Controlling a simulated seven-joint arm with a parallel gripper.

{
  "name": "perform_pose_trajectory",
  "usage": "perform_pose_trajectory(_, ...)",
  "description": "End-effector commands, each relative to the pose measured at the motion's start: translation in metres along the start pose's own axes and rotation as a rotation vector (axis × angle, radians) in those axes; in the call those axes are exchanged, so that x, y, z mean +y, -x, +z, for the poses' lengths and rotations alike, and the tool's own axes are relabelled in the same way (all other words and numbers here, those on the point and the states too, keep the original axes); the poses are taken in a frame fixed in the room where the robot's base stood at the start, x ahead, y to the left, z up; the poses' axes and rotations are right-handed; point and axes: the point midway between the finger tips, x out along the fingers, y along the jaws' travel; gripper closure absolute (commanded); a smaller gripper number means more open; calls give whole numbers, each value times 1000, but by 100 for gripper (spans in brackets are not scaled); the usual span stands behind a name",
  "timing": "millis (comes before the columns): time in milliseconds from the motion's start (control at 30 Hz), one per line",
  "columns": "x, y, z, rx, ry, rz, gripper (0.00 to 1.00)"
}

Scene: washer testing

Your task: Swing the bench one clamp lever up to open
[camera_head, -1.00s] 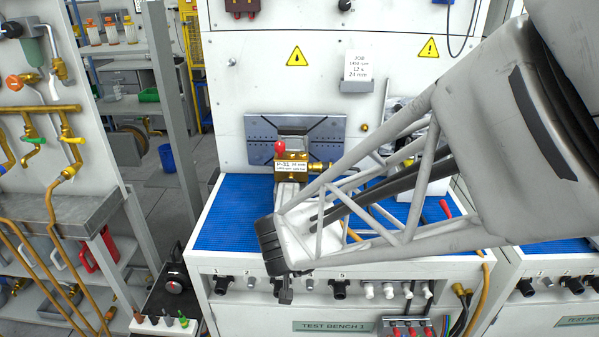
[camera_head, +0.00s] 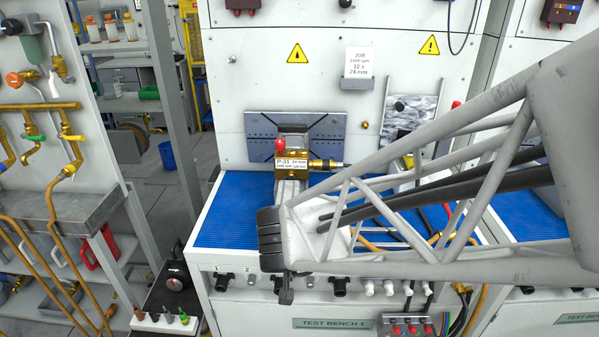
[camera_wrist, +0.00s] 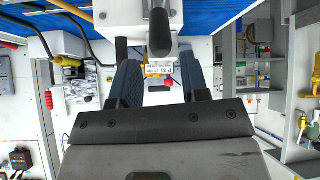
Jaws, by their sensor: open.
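The clamp lever shows as a red knob (camera_head: 281,147) standing at the top left of a brass block (camera_head: 291,168) with a P-31 label, in a fixture at the back of bench one. In the wrist view, which looks upside down, the labelled brass block (camera_wrist: 158,71) and the red knob (camera_wrist: 168,83) lie between my fingers, farther off. My gripper (camera_wrist: 162,85) is open and empty, with dark blue fingers. In the head view my wrist is at the bench's front edge, apart from the lever, and mostly hides the fingers. The lever's lower part is hidden.
The blue mat (camera_head: 232,215) is clear left of the fixture. A brass fitting with a hose (camera_head: 325,164) sticks out right of the block. A dark plate (camera_head: 262,127) stands behind it. Knobs and ports (camera_head: 340,286) line the bench front. My forearm covers the right side.

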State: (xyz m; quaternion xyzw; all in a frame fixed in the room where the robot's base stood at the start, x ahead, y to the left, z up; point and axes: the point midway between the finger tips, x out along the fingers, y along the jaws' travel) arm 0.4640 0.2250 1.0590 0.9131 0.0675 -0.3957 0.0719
Motion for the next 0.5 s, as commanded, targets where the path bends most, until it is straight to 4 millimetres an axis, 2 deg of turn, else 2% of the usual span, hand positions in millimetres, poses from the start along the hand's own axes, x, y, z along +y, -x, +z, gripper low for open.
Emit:
perform_pose_trajectory(33,1,0,1,-1,5,4,66)
perform_pose_trajectory(267,12,-9,18,-9,104,90,100)
perform_pose_trajectory(500,40,-25,48,10,361,297,100)
